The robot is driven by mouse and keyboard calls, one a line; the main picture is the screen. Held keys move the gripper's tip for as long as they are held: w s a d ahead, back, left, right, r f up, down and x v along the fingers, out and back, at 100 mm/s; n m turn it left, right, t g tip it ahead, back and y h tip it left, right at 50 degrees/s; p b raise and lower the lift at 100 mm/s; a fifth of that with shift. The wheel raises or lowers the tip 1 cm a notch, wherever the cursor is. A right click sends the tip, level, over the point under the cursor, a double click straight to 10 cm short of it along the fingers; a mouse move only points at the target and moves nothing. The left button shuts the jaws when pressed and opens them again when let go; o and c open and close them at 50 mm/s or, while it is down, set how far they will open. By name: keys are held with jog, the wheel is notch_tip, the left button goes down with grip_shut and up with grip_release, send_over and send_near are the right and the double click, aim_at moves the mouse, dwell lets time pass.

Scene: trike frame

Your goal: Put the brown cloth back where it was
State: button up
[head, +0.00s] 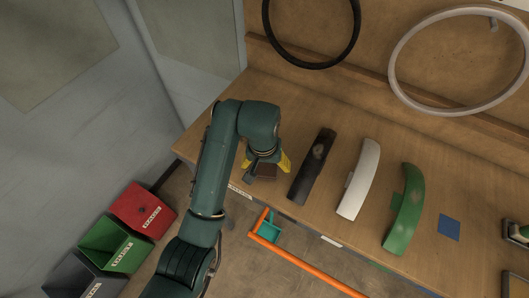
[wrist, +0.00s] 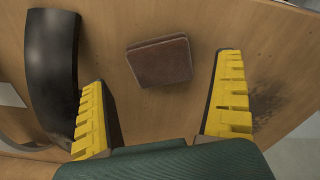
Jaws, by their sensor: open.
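The brown cloth (wrist: 160,62) is a small folded square on the wooden bench. In the wrist view it lies just beyond and between the two yellow fingers of my gripper (wrist: 163,105), apart from both. In the head view the cloth (head: 265,172) shows partly, under my gripper (head: 267,165), near the bench's front left edge. My gripper is open, with nothing between its fingers.
A black fender (head: 312,167), a white fender (head: 358,180) and a green fender (head: 405,210) lie to the right on the bench. A blue square (head: 449,228) lies beyond. An orange frame (head: 300,262) and red and green bins (head: 143,210) are below the front edge.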

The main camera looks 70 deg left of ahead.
aim_at(264, 174)
notch_tip(264, 174, up, 9)
jog(key=shift+s+d+f, duration=0.2)
jog(key=shift+s+d, duration=0.1)
jog(key=shift+d, duration=0.15)
jog(key=w+d+r+m+t+y, duration=0.2)
jog(key=w+r+t, duration=0.1)
jog(key=w, duration=0.6)
jog(key=w+d+r+m+t+y, duration=0.1)
jog(key=w+d+r+m+t, duration=0.3)
jog(key=w+d, duration=0.3)
jog(key=w+d+r+m+t+y, duration=0.1)
jog(key=w+d+r+t, duration=0.2)
jog(key=w+d+r, duration=0.35)
jog(key=d+r+m+t+h, duration=0.25)
jog(key=d+r+t, duration=0.45)
jog(key=d, duration=0.5)
jog(key=s+d+r+m+t+h, duration=0.3)
jog(key=s+d+r, duration=0.6)
jog(key=d, duration=0.4)
jog(key=shift+r+m+t, duration=0.65)
jog(key=shift+r+t, duration=0.05)
